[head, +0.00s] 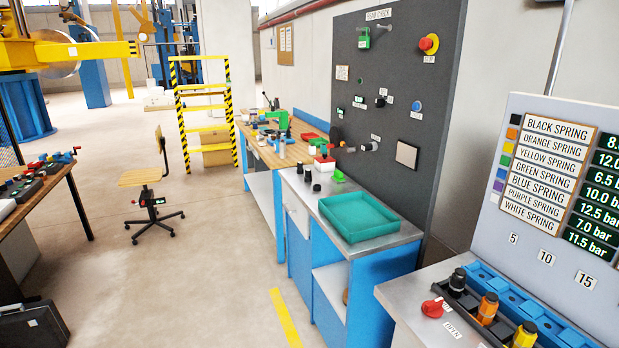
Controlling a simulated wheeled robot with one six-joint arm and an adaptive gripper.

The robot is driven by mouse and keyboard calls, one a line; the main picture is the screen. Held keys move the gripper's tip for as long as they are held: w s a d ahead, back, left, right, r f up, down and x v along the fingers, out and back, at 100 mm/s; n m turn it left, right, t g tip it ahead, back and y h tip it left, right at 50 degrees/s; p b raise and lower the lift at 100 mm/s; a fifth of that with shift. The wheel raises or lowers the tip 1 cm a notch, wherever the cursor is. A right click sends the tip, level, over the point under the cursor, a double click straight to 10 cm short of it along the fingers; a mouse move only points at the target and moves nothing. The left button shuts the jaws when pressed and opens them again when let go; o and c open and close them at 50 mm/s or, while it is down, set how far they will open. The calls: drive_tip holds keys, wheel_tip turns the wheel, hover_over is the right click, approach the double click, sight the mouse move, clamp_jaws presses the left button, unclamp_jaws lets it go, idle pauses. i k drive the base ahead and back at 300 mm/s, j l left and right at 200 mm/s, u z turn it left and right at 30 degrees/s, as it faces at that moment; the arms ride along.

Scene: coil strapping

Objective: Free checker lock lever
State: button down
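A dark grey panel (404,75) stands upright behind the blue bench, with a small label at its top that seems to end in "CHECK". It carries a green part (364,38) at upper left, a red button on yellow (429,44), a blue button (416,105), a small black knob (380,102) and a dark lever-like part (369,146). A pale square plate (407,154) sits at its lower right. I cannot tell which part is the lock lever, or its position. My gripper is not in view.
A green tray (324,219) and small black parts lie on the blue bench. At right stands a spring pressure board (545,150), with a red knob (432,308) and coloured cylinders below. A stool (142,178) stands on the left floor. The floor between is clear.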

sight(342, 143)
drive_tip(key=i+j+u, duration=0.6)
drive_tip(key=i+u, duration=0.6)
drive_tip(key=i, duration=0.15)
drive_tip(key=i+j+z, duration=0.2)
drive_tip(key=i, duration=0.35)
drive_tip(key=i+j+z, duration=0.15)
drive_tip(key=i, duration=0.4)
drive_tip(key=i+j+z, duration=0.2)
drive_tip(key=i, duration=0.3)
